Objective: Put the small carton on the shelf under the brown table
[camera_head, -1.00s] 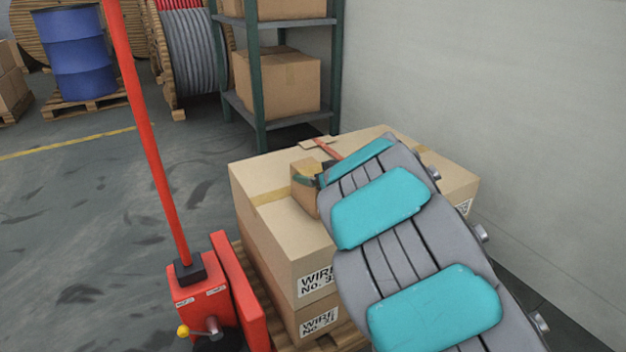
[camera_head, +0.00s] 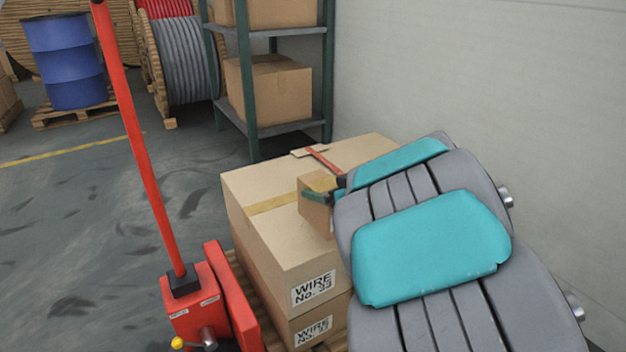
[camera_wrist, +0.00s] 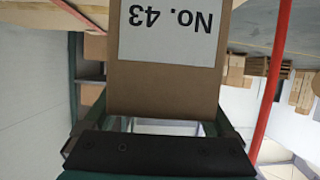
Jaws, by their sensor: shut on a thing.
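The small carton (camera_head: 314,201) is brown and stands over the top of the stacked large cartons in the head view, partly hidden by my arm. In the wrist view the carton (camera_wrist: 163,85) fills the middle, with a white label reading "No. 43" upside down. My gripper (camera_wrist: 160,125) is shut on it, with a dark finger on each side. Whether the carton touches the large carton below, I cannot tell. No brown table with a shelf under it is recognisable in these views.
Large cartons (camera_head: 275,235) labelled "WIRE No. 33" stand on a pallet. A red pallet jack (camera_head: 195,305) with a tall handle is at left. Behind are a green shelf rack (camera_head: 247,90), cable reels (camera_head: 185,60) and a blue drum (camera_head: 65,60). Floor at left is clear.

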